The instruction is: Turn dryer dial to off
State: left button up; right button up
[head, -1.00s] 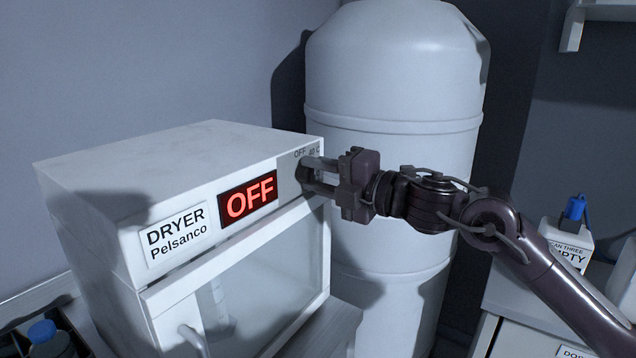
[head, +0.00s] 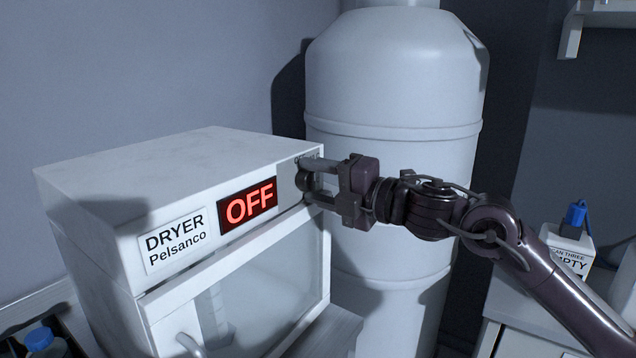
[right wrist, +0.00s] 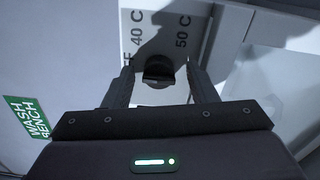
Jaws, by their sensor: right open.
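The white dryer (head: 160,165) stands at the left of the head view. Its red display (head: 248,205) reads OFF. The dark round dial (right wrist: 158,70) is at the right end of the front panel, with 40 C and 50 C marks above it in the right wrist view. An OFF mark is partly hidden by a finger. My right gripper (head: 309,182) is open, with one finger on each side of the dial; gaps show between dial and fingers in the right wrist view (right wrist: 160,66). The dial's pointer direction is hard to make out. My left gripper is not in view.
A large pale tank (head: 395,90) stands close behind my right gripper. A blue-capped bottle (head: 42,340) is at the lower left. The dryer's door handle (head: 190,345) sticks out in front.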

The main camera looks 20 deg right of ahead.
jog(key=b+v, duration=0.4)
jog(key=v, duration=0.3)
jog(key=shift+s+d+b, duration=0.2)
jog(key=shift+s+b, duration=0.1)
jog(key=shift+s, duration=0.05)
